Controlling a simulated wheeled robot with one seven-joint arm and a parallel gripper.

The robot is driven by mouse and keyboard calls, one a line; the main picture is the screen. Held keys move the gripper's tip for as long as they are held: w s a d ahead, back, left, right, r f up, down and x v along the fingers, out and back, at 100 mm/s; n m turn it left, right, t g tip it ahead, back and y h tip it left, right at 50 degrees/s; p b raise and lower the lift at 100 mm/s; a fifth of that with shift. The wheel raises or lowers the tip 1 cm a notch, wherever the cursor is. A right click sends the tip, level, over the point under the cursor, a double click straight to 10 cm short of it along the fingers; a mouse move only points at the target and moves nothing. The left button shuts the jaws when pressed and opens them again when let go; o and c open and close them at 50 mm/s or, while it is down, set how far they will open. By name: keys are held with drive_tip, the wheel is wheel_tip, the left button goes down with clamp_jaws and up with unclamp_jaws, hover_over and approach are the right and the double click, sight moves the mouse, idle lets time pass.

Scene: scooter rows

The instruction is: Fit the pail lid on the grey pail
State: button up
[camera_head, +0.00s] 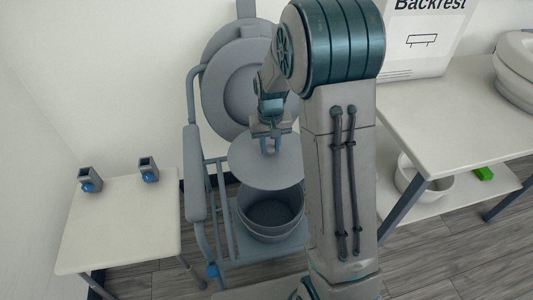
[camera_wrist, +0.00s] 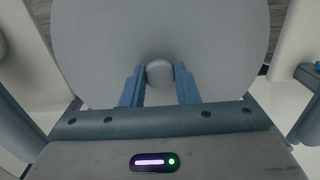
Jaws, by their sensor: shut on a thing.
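The grey pail (camera_head: 272,215) sits low in the frame of a grey commode-type chair in the head view, its open mouth facing up. The pail lid (camera_head: 262,165) is a round grey disc held above the pail, over its back part, with a gap between them. My gripper (camera_head: 271,146) is above the lid's middle and shut on its knob. In the wrist view the lid (camera_wrist: 100,45) fills most of the upper picture, and the round knob (camera_wrist: 160,73) is between the two blue fingers of my gripper (camera_wrist: 160,88). The pail is hidden there behind the lid.
The chair's raised round seat (camera_head: 232,85) stands behind the lid, and its padded armrest (camera_head: 195,172) is at the left. A small white table (camera_head: 120,225) with two small grey-blue parts is at left. A white table (camera_head: 450,110) with a Backrest box (camera_head: 425,40) is at right.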

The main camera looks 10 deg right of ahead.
sight(271, 158)
wheel_tip(271, 158, down, 20)
drive_tip(key=s+m+b, duration=0.1)
drive_tip(key=m+b, duration=0.6)
drive_tip(key=m, duration=0.1)
drive_tip(key=shift+s+r+m, duration=0.15)
drive_tip(key=shift+s+m, duration=0.25)
drive_tip(key=shift+f, duration=0.2)
idle(0.7)
drive_tip(key=o, duration=1.1)
wheel_tip(271, 158, up, 14)
drive_tip(key=p, duration=0.4)
drive_tip(key=shift+f, duration=0.1)
